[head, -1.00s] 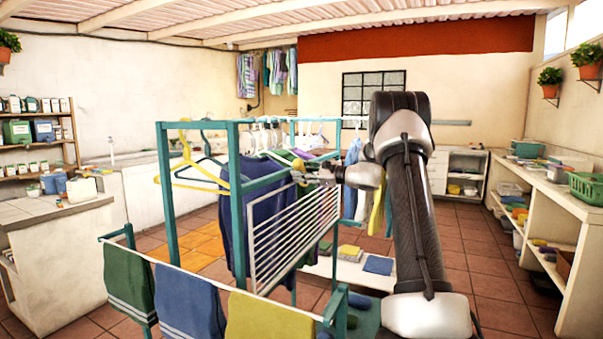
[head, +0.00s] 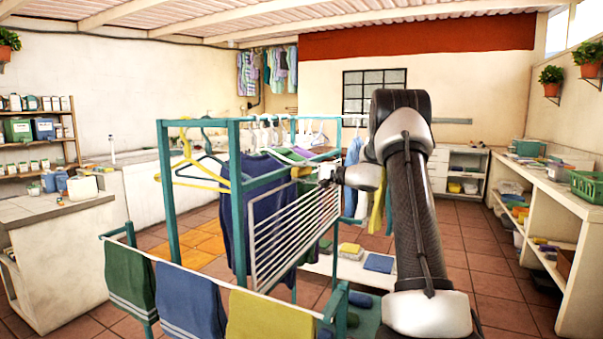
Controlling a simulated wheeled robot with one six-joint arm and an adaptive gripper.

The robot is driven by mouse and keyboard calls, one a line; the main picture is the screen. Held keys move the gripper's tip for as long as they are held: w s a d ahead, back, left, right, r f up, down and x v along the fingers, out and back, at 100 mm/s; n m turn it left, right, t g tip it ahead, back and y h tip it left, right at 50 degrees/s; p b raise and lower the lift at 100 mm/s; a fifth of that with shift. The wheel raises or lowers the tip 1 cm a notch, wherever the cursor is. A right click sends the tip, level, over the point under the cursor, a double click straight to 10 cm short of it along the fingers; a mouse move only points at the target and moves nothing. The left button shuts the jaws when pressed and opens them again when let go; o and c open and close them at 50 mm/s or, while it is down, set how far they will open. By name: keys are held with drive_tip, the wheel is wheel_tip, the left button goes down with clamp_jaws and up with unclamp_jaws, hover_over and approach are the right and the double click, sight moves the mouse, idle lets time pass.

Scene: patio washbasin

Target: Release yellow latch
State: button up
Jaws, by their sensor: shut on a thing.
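The yellow latch (head: 300,172) is a small yellow piece on the top rail of the teal drying frame (head: 238,205), at the upper edge of the white slatted rack (head: 292,236). It lies roughly level along the rail. My gripper (head: 313,173) comes to it from the right and is shut on it. The fingertips are small in this view and partly hide the latch's right end.
Yellow and dark hangers (head: 196,165) and dark blue clothing (head: 262,215) hang in the frame. Towels (head: 190,300) hang on a front bar. A low white bench (head: 345,268) stands behind.

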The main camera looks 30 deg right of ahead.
drive_tip(key=shift+f+n, duration=0.15)
drive_tip(key=shift+n, duration=0.45)
drive_tip(key=o, duration=1)
drive_tip(key=v, duration=1.2)
drive_tip(key=shift+d, duration=0.1)
